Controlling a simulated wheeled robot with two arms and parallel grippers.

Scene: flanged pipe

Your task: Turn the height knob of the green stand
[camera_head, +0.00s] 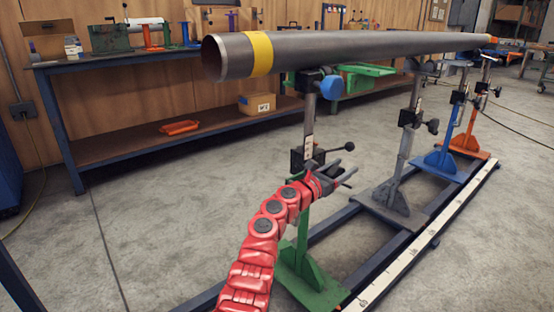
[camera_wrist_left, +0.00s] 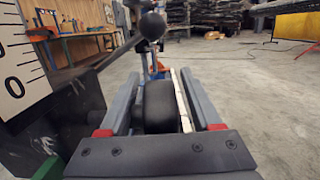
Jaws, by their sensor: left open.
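The green stand (camera_head: 312,280) is the nearest stand under the pipe, with a grey post and a black clamp block (camera_head: 300,160). A lever with a black ball end (camera_head: 349,146) sticks out from the block. It also shows in the left wrist view (camera_wrist_left: 152,25), above and beyond the fingers. My left gripper (camera_head: 346,174), on a red arm, is beside the block just below the lever. In the left wrist view a dark rounded knob (camera_wrist_left: 158,106) sits between its open fingers; whether they touch it is unclear. The gripper hides part of the block. My right gripper is out of view.
A long grey pipe (camera_head: 360,48) with a yellow band rests on the stands. A grey stand (camera_head: 392,195), a blue stand (camera_head: 440,160) and an orange stand (camera_head: 468,145) follow behind on a floor rail (camera_head: 420,245). A workbench (camera_head: 110,145) stands at the back left.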

